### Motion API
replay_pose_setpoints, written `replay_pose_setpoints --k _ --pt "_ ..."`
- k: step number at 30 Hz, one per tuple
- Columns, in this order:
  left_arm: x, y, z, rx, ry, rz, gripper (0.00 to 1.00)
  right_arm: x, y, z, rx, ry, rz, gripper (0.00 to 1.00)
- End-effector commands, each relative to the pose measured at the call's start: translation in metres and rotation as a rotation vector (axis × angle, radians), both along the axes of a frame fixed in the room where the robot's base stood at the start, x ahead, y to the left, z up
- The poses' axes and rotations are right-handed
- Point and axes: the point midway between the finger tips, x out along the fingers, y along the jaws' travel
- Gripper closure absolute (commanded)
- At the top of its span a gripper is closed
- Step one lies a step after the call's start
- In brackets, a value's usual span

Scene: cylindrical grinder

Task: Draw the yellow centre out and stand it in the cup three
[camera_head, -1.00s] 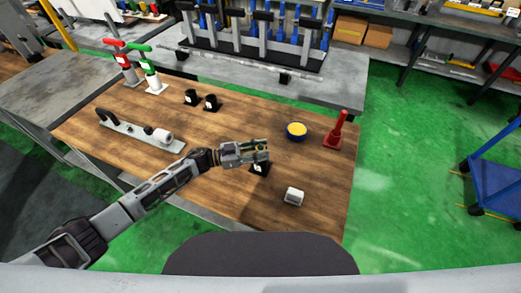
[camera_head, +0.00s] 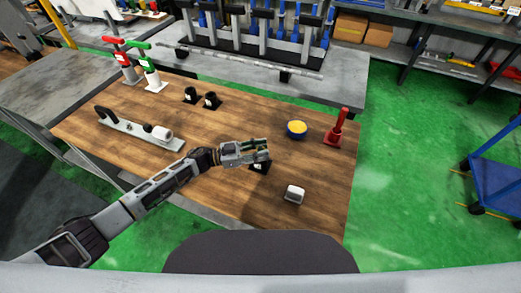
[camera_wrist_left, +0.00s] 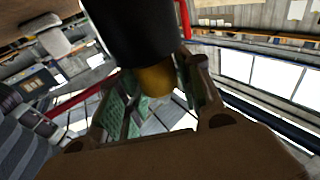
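My left gripper (camera_head: 262,151) is over a small black cup (camera_head: 260,168) near the middle front of the wooden table. In the left wrist view, the black cup (camera_wrist_left: 130,30) fills the top, and the yellow centre (camera_wrist_left: 155,80) sticks out of its mouth, between my left fingers (camera_wrist_left: 158,100). The finger pads are close on both sides of it; whether they press on it is unclear. In the head view the gripper hides the yellow centre. Two more black cups, one left (camera_head: 190,95) and one right (camera_head: 211,101), stand farther back. My right gripper is not in view.
A grey bar fixture (camera_head: 135,130) lies left. Red (camera_head: 124,65) and green-topped (camera_head: 149,70) stands are at the back left.

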Motion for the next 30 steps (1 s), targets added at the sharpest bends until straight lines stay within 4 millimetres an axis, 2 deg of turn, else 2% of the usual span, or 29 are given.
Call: replay_pose_setpoints --k 1,3,4,17,23,30 --pt "-0.001 0.0 -0.001 0.001 0.002 0.0 0.54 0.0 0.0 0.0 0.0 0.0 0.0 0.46" --pt "-0.001 0.0 -0.001 0.002 0.002 0.0 0.45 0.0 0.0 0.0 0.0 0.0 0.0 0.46" --pt "-0.001 0.0 -0.001 0.002 0.002 0.0 0.44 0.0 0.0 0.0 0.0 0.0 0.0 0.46" --pt "-0.002 0.004 -0.005 0.006 0.007 0.0 0.44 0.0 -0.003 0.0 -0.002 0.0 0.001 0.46" --pt "-0.004 0.018 -0.008 0.009 0.009 0.002 0.44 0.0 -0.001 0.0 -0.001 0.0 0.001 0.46" --pt "-0.008 0.05 -0.012 0.014 0.01 0.005 0.44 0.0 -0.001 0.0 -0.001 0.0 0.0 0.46"
